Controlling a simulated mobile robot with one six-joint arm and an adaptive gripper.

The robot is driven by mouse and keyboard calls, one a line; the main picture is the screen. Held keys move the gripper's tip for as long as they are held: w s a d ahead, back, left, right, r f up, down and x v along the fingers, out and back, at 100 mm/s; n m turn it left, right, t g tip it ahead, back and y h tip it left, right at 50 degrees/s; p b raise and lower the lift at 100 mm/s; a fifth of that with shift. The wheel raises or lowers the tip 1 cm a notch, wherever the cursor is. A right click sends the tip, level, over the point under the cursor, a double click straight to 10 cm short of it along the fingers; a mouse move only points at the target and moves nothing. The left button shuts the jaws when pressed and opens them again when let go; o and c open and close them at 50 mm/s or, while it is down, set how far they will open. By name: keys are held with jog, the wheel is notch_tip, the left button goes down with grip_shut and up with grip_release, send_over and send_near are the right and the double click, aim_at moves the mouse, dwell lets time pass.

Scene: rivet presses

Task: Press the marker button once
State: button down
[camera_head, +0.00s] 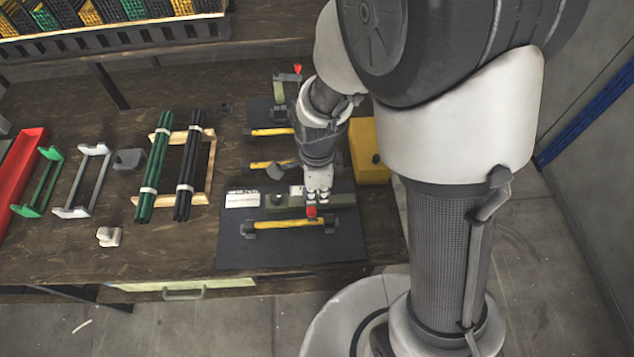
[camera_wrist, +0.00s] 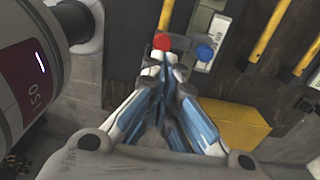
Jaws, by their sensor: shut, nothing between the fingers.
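My gripper (camera_head: 316,199) points down over the front press (camera_head: 340,200) on the dark mat, with its fingers together and empty. A red round button (camera_head: 311,211) shows right at the fingertips in the head view. In the wrist view my gripper (camera_wrist: 164,68) has its closed tips just below the red button (camera_wrist: 162,42); I cannot tell whether they touch. A blue round button (camera_wrist: 204,52) sits to the right of the red one, by a pale plate. The blue button is hidden in the head view. No label names the marker button legibly.
Yellow bars (camera_head: 290,223) lie on the dark mat (camera_head: 290,255). A rear press has a red knob (camera_head: 297,68). A yellow box (camera_head: 369,160) stands to the right. Green tubes (camera_head: 154,165), black tubes (camera_head: 187,165) and a red tray (camera_head: 22,175) lie to the left.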

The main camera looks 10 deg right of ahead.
jog(key=shift+f+b, duration=0.85)
jog(key=shift+f, duration=1.85)
notch_tip(320, 180, down, 2)
jog(key=shift+f+b, duration=0.25)
jog(key=shift+b, duration=0.55)
jog(key=shift+s+d+f, duration=0.1)
jog(key=shift+s, duration=0.1)
jog(key=shift+r+p, duration=0.5)
notch_tip(320, 180, up, 14)
jog(key=p, duration=0.6)
jog(key=shift+w+f, duration=0.2)
jog(key=shift+w, duration=0.05)
